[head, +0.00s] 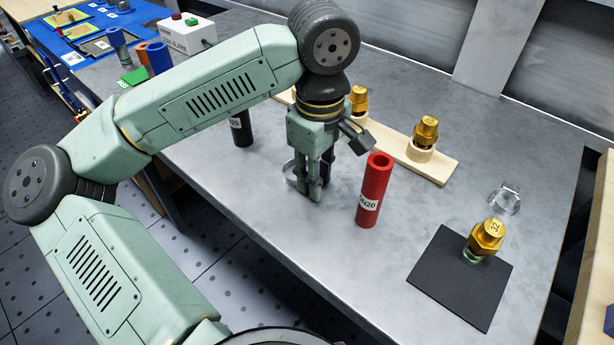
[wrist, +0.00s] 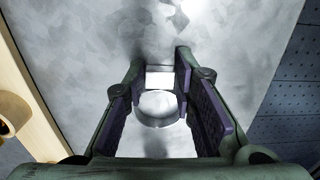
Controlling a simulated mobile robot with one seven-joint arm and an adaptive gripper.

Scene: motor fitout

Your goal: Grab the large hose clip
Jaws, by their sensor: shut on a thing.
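A shiny metal hose clip (head: 291,176) is a band ring at the left side of my gripper (head: 318,188), low over the grey bench. In the wrist view the hose clip (wrist: 158,103) lies between the fingers, its pale block (wrist: 160,77) close to the fingertips. My gripper (wrist: 162,90) points down and is shut on this clip. In the head view the fingers hide part of it, and I cannot tell whether it touches the bench. Another clear or shiny ring (head: 504,201) lies at the right, behind a brass fitting; I cannot tell which ring is larger.
A red hose (head: 372,190) stands upright just right of my gripper. A black hose (head: 240,130) stands to the left. A wooden rack (head: 437,168) with brass fittings is behind. A brass fitting (head: 485,238) stands on a black mat (head: 455,290). The bench front is clear.

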